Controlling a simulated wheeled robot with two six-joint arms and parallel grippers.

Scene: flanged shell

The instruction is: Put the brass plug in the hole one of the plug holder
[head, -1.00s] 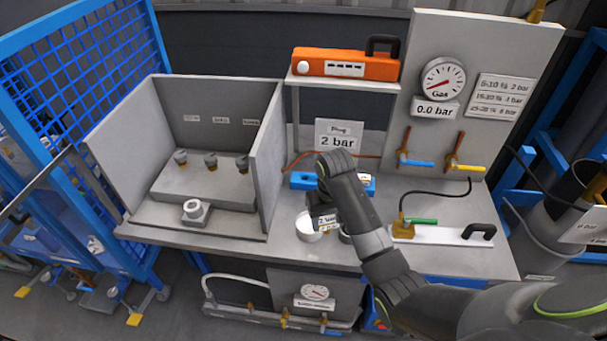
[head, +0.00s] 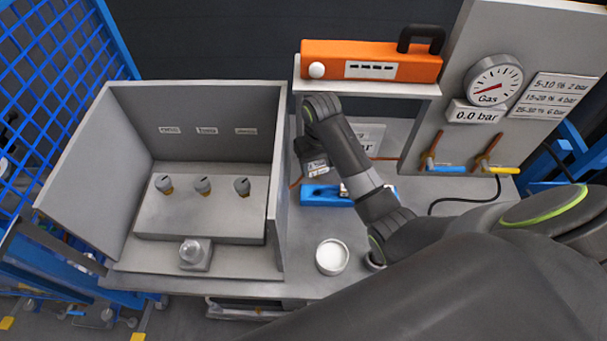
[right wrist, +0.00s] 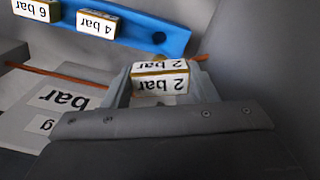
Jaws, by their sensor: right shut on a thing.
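My right gripper (head: 316,172) is shut on the brass plug (right wrist: 160,80), a small block with brass edges and white "2 bar" labels. In the right wrist view the plug sits between the two fingers. The plug holder is a blue bar (head: 322,196) on the bench, partly behind my right arm in the head view. The right wrist view shows the holder (right wrist: 135,25) with plugs labelled "6 bar" (right wrist: 36,9) and "4 bar" (right wrist: 97,22) and one empty dark hole (right wrist: 159,38). The held plug appears apart from the holder. My left gripper is out of view.
A white round dish (head: 332,257) stands in front of the holder. A grey open booth (head: 120,180) with several knobs is at left. An orange case (head: 370,62) lies on the shelf above. A gauge panel (head: 470,130) stands at right.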

